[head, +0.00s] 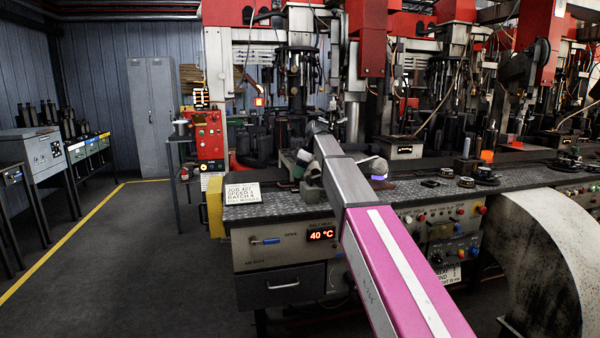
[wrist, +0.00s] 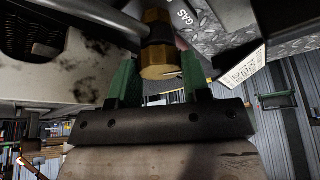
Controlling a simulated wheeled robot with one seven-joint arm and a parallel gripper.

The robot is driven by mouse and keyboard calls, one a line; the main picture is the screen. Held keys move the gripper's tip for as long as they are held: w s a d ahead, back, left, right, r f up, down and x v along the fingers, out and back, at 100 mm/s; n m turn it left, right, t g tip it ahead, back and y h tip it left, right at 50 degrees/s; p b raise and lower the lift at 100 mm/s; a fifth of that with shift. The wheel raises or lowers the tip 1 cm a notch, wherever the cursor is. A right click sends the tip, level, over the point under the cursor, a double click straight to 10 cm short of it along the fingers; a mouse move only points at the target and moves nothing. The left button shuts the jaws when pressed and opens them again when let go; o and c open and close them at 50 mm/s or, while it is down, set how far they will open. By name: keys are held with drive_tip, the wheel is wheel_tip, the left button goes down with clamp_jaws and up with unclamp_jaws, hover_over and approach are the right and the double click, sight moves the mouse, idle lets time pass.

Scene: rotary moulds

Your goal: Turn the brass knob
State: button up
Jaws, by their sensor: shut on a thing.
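The brass knob (wrist: 161,58) is at the top middle of the wrist view, a short gold-coloured cylinder with a dark band around it and a dark mark on its near face. My gripper (wrist: 158,74) has its two green fingers on the left and right of the knob and is shut on it. The contact faces are partly hidden by the fingers and the dark gripper body. In the head view my arm reaches over the machine bench, and I cannot make out the knob or the fingers there.
A grey pipe (wrist: 108,17) runs beside the knob, and a plate marked GAS (wrist: 195,22) is close to it. In the head view the bench (head: 262,212) carries a white sign (head: 242,193). Open floor (head: 115,265) is on the left.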

idle(0.4)
drive_tip(key=o, duration=0.9)
drive_tip(key=shift+r, duration=0.1)
drive_tip(key=v, duration=1)
drive_tip(key=shift+d+r, duration=0.2)
drive_tip(key=shift+r, duration=0.05)
